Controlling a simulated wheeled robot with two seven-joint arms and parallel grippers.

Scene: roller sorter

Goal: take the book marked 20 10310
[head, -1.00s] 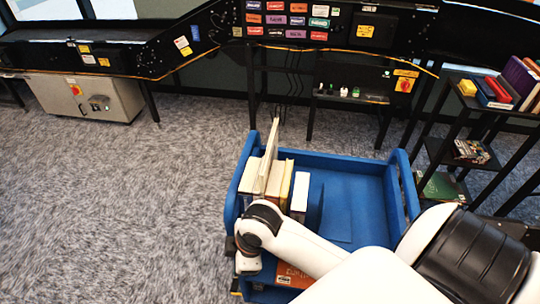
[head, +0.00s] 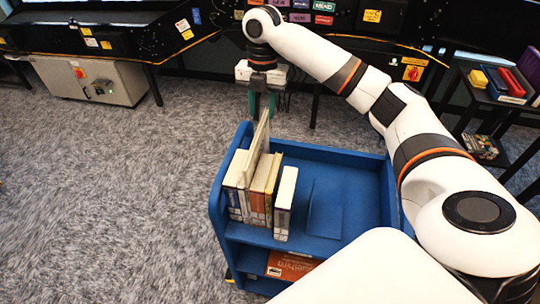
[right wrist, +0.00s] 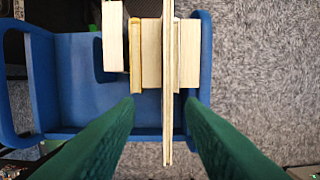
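Several books stand in a row on the top shelf of a blue cart (head: 345,165), spines towards me. One tall thin pale book (head: 258,145) rises above the others; from above it also shows in the right wrist view (right wrist: 168,75). Beside it are a cream book (head: 262,172) and, a little apart to the right, a white-topped book (head: 286,187). No marking 20 10310 is readable. My right gripper (head: 262,104) points down at the cart's far edge, beyond the books. Its green fingers (right wrist: 162,98) are apart, on either side of the tall book's line, not closed on it. My left gripper is out of view.
The right part of the cart top is bare. An orange book (head: 290,266) lies on the lower shelf. A black sorter with coloured labels (head: 322,20) stands behind, a dark shelf with books (head: 495,90) at right. Carpet at left is clear.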

